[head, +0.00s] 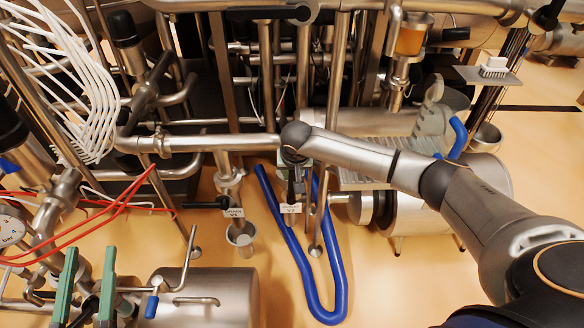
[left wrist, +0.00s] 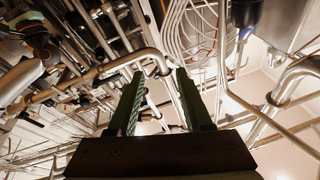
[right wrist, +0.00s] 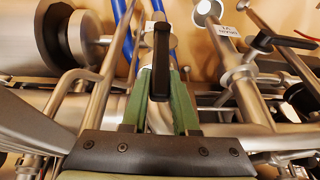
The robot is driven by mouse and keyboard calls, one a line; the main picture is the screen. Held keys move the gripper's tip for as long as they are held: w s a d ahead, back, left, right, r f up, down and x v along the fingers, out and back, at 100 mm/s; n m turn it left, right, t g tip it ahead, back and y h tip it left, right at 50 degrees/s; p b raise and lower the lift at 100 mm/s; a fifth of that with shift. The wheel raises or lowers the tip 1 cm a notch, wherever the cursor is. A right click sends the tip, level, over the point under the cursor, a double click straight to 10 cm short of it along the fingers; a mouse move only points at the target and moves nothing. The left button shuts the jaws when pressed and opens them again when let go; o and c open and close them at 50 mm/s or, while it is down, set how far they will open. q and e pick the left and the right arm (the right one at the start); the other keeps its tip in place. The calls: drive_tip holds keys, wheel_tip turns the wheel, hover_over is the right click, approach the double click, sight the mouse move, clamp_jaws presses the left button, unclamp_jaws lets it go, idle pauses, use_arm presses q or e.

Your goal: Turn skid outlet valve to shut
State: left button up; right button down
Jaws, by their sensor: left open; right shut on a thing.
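A valve with a black lever handle (right wrist: 161,50) stands between the green fingers of my right gripper (right wrist: 158,88) in the right wrist view. That gripper is shut on the lever. In the head view the right arm reaches in from the right and its wrist hides much of this valve. A small white tag (head: 290,208) that seems to read V2 hangs beside it; I cannot read its other words. My left gripper (head: 86,287) is open and empty at the lower left; its green fingers also show in the left wrist view (left wrist: 155,100).
A second valve's tag (head: 232,212), apparently V1, hangs to the left above a small cup (head: 241,236). A blue hose (head: 327,312) loops on the floor. Steel pipes (head: 205,143) crowd the middle. A steel tank (head: 205,300) and red cables (head: 120,205) are near my left gripper.

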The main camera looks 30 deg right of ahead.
drive_tip(key=p, duration=0.2)
drive_tip(key=r+p, duration=0.1)
drive_tip(key=p, duration=0.1)
drive_tip(key=shift+w+r+t+y, duration=0.1)
drive_tip(key=shift+w+t+y, duration=0.2)
drive_tip(key=shift+w, duration=0.05)
use_arm(q)
drive_tip(key=s+f+n+g+y+p, duration=0.2)
drive_tip(key=f+g, duration=0.3)
drive_tip(key=f, duration=0.5)
drive_tip(key=s+f+n+g+y+p, duration=0.2)
drive_tip(key=s+f+g, duration=0.3)
drive_tip(key=f, duration=0.5)
drive_tip(key=shift+d+f+g, duration=0.2)
drive_tip(key=shift+f+g, duration=0.2)
use_arm(e)
drive_tip(key=shift+s+d+f+m+t+y, duration=0.15)
drive_tip(key=shift+s+d+f+y, duration=0.15)
drive_tip(key=shift+s+d+y, duration=0.15)
drive_tip(key=shift+s+d+f+m+t+y, duration=0.15)
drive_tip(key=shift+s+d+f+y, duration=0.15)
drive_tip(key=shift+d, duration=0.25)
use_arm(q)
drive_tip(key=shift+s, duration=0.1)
use_arm(e)
drive_tip(key=c, duration=0.7)
unclamp_jaws()
drive_tip(key=shift+s+f, duration=0.1)
drive_tip(key=shift+f, duration=0.05)
